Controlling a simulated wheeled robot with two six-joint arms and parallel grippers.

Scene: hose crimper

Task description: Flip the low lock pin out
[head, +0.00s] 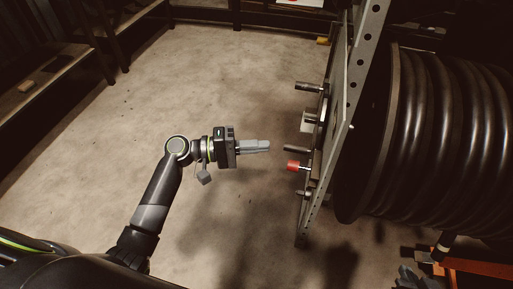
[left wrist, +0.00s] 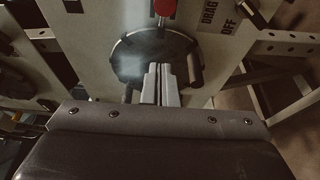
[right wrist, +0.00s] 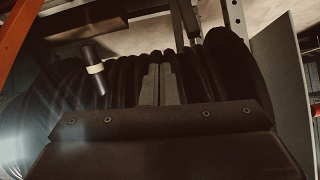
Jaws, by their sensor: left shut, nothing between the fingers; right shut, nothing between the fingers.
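A grey upright panel (head: 335,110) stands at the right in the head view, with several short pins sticking out to the left. A dark pin (head: 303,193) is the lowest, below a red knob (head: 293,165); I cannot tell for sure which is the low lock pin. My left gripper (head: 269,146) is shut and empty, pointing at the panel with a gap. In the left wrist view its fingers (left wrist: 160,68) lie before a dark disc (left wrist: 130,55), with a dark peg (left wrist: 195,70) just right. My right gripper (right wrist: 160,70) is shut and empty in the right wrist view.
A large reel of black hose (head: 440,130) is mounted right of the panel; the hose (right wrist: 120,75) also fills the right wrist view. A bench (head: 45,85) stands at the far left. The concrete floor (head: 170,90) between is open.

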